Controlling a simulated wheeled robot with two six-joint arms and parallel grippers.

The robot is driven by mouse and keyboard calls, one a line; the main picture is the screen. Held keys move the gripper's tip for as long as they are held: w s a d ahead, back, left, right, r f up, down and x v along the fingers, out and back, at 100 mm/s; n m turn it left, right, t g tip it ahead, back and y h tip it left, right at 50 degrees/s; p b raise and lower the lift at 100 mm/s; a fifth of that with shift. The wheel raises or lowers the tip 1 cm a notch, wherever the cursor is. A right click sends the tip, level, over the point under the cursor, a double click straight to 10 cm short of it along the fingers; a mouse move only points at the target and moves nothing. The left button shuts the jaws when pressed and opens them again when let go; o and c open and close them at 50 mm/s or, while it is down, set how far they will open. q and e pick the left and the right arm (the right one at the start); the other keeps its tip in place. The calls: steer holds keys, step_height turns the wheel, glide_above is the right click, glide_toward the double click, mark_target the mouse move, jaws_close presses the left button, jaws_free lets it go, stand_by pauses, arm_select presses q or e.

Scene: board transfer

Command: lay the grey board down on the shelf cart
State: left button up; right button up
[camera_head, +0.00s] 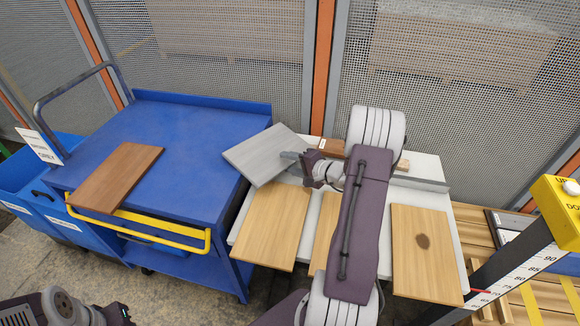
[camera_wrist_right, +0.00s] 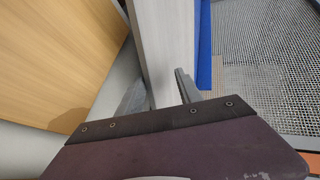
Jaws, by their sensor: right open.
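The grey board (camera_head: 265,153) is at the gap between the blue shelf cart (camera_head: 200,130) and the white table (camera_head: 432,170), tilted in the picture. My right gripper (camera_head: 298,163) is at its right end, jaws open. In the right wrist view the grey board (camera_wrist_right: 165,50) stands between the two fingers (camera_wrist_right: 160,92); whether they touch it is unclear. A brown board (camera_head: 117,177) lies on the cart's top at the front left. Part of my left arm shows at the bottom left; the state of its gripper (camera_head: 118,316) is unclear.
Light wooden boards lie on the table, one at the left (camera_head: 270,225) and one with a dark knot (camera_head: 425,250) at the right. A yellow bar (camera_head: 150,236) runs along the cart's front. The cart's middle and back are bare. A mesh fence stands behind.

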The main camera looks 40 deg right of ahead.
steer(key=shift+w+r+t+b, duration=0.1)
steer(key=shift+r+t+b, duration=0.3)
steer(key=shift+b, duration=0.2)
steer(key=shift+r, duration=0.3)
steer(key=shift+w+r+t+b, duration=0.1)
steer(key=shift+r+t+b, duration=0.15)
steer(key=shift+b, duration=0.4)
steer(key=shift+w+r+t+b, duration=0.1)
steer(key=shift+r+t+b, duration=0.35)
steer(key=shift+b, duration=0.2)
steer(key=shift+r, duration=0.2)
steer(key=c, duration=0.4)
steer(key=shift+w, duration=0.15)
